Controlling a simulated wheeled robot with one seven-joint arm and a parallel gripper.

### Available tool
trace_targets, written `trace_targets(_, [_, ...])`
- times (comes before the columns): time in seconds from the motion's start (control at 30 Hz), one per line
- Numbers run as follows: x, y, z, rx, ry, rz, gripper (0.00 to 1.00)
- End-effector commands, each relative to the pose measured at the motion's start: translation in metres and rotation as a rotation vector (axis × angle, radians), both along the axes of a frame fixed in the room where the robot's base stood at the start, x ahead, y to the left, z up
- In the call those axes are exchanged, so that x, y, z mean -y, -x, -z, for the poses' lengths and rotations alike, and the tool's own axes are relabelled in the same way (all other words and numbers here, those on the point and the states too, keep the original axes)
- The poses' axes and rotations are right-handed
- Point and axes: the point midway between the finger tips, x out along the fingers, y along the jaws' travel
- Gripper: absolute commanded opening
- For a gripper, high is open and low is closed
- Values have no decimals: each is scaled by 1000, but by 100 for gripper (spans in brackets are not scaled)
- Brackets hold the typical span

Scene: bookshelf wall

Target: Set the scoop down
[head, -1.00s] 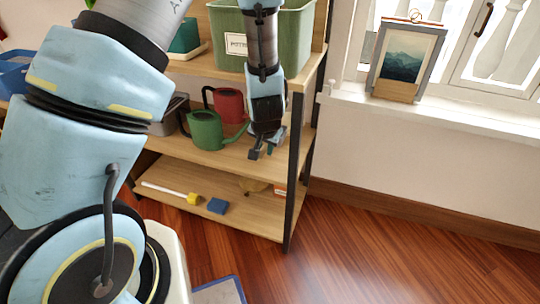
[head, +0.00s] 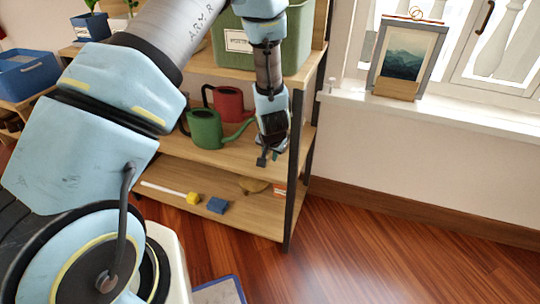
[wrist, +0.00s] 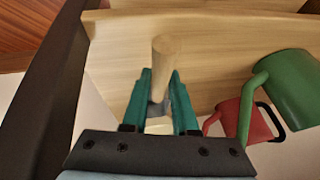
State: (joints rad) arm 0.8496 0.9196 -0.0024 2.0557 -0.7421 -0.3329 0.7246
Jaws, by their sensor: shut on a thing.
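In the wrist view the scoop shows as a pale wooden handle (wrist: 163,55) between the teal fingers of my gripper (wrist: 160,88), which are shut on it. The rest of the scoop is mostly hidden behind the fingers. In the head view my gripper (head: 268,156) is at the right front of the shelf unit, by the middle board (head: 232,158) and close to the right post. The scoop cannot be made out there. In the wrist view a wooden board (wrist: 215,40) lies beyond the handle; whether the scoop touches it I cannot tell.
A green watering can (head: 205,130) and a red one (head: 229,103) stand left of my gripper. The dark post (head: 296,185) is close on its right. A green bin (head: 298,40) is above.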

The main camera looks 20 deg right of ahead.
Motion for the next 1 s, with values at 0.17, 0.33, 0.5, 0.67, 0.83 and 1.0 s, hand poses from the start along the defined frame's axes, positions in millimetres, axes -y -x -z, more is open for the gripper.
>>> trace_targets(0.17, [0,0,3,0,0,0,0])
trace_targets(0.33, [0,0,2,0,0,0,46])
trace_targets(0.5, [0,0,2,0,0,0,57])
trace_targets(0.67, [0,0,1,0,0,0,57])
trace_targets(0.83, [-1,5,-11,1,0,1,57])
trace_targets(1.0, [-6,18,-41,2,1,2,57])
